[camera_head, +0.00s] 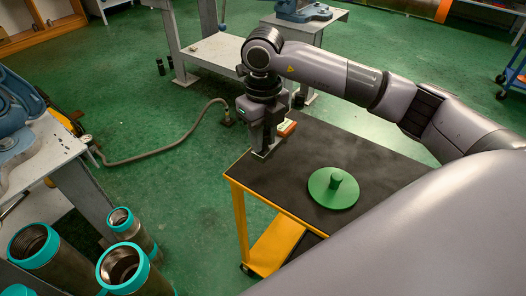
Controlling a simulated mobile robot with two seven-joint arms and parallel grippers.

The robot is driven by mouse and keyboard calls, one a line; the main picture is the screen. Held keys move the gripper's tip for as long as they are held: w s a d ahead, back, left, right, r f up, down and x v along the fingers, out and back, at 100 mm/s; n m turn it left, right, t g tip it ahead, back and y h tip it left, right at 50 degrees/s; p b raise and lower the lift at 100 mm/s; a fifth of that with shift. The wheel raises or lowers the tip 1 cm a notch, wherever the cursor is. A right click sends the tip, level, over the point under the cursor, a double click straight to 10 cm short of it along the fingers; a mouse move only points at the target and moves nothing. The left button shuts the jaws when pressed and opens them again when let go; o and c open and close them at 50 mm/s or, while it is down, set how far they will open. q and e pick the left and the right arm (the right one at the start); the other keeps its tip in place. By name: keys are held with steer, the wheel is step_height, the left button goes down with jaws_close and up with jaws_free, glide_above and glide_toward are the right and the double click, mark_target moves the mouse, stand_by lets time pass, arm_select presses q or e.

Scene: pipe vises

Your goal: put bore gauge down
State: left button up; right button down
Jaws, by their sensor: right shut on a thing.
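My right gripper (264,140) points down at the far left corner of the black-topped cart (310,163). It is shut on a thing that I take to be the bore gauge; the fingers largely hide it. A small orange and white piece (287,128) shows just right of the fingers, low over the cart top. I cannot tell whether it is part of the held gauge, or whether it touches the top. My left gripper is not in view.
A green disc with an upright knob (334,189) lies on the cart, right of the gripper. The cart top between them is clear. Teal-rimmed pipes (125,268) stand at lower left. A grey hose (165,153) lies on the green floor. A workbench (215,55) stands behind.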

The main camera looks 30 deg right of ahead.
steer(key=shift+f, duration=2.2)
steer(key=shift+f+b, duration=0.15)
steer(key=shift+b, duration=0.15)
steer(key=c, duration=0.9)
jaws_free()
